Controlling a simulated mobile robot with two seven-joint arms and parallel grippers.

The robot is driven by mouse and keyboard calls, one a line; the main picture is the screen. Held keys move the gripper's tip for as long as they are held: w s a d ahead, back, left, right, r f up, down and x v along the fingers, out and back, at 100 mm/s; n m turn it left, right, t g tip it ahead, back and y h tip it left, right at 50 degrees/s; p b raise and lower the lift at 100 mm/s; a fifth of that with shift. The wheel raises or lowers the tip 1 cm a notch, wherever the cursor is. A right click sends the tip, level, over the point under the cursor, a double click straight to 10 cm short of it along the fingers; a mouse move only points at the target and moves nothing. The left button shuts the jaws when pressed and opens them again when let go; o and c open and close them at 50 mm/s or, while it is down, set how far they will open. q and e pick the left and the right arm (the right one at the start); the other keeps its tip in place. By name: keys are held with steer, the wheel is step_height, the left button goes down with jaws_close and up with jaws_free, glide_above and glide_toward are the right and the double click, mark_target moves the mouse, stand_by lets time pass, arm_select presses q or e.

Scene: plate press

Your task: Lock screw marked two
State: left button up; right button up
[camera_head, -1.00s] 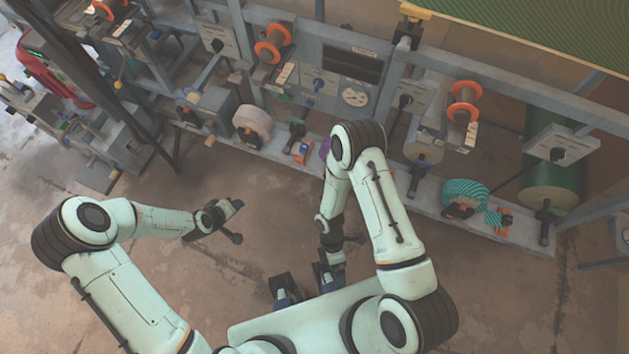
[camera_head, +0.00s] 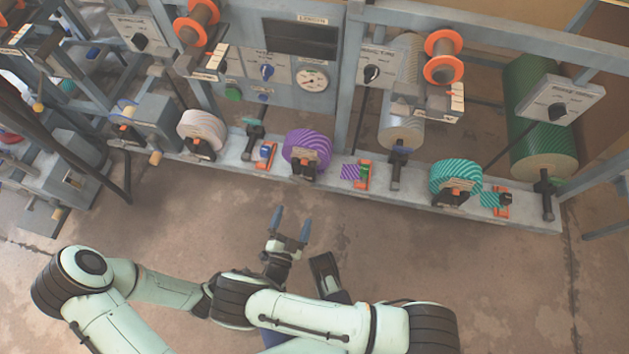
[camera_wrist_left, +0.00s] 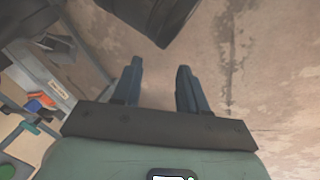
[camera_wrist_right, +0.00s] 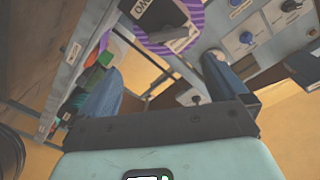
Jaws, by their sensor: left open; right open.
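A grey block with a dark handle (camera_wrist_right: 172,36) stands in front of the purple striped roll (camera_head: 308,146). Its label in the right wrist view (camera_wrist_right: 148,10) is upside down and seems to read "TWO". My right gripper (camera_head: 291,216) is open and empty, above the floor short of the purple roll and apart from it. In the right wrist view its blue fingers (camera_wrist_right: 160,64) are spread, with the block beyond them. My left gripper (camera_wrist_left: 160,66) is open and empty over bare floor in the left wrist view. I cannot make it out surely in the head view.
A white roll (camera_head: 202,130) and a teal striped roll (camera_head: 456,177) stand on the same low grey rail (camera_head: 418,197). Orange spools (camera_head: 442,55) and a panel with a gauge (camera_head: 312,79) are above. The floor (camera_head: 170,220) in front is clear.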

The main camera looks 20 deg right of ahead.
mark_target(299, 183)
arm_select(q)
steer(key=shift+a+f+b, duration=0.35)
steer(key=shift+f+b, duration=0.05)
steer(key=shift+f, duration=0.25)
steer(key=shift+a+f+b, duration=0.3)
steer(key=shift+f+b, duration=0.1)
steer(key=shift+f, duration=0.25)
arm_select(e)
steer(key=shift+n+t, duration=0.3)
steer(key=shift+w+a+x, duration=0.1)
steer(key=shift+a+x, duration=0.05)
steer(key=shift+x, duration=2.05)
steer(key=shift+w+a+x, duration=0.1)
steer(key=shift+a+x, duration=0.05)
steer(key=shift+x, duration=2)
steer(key=shift+w+a+x, duration=0.15)
steer(key=shift+x, duration=2.05)
steer(key=c, duration=1)
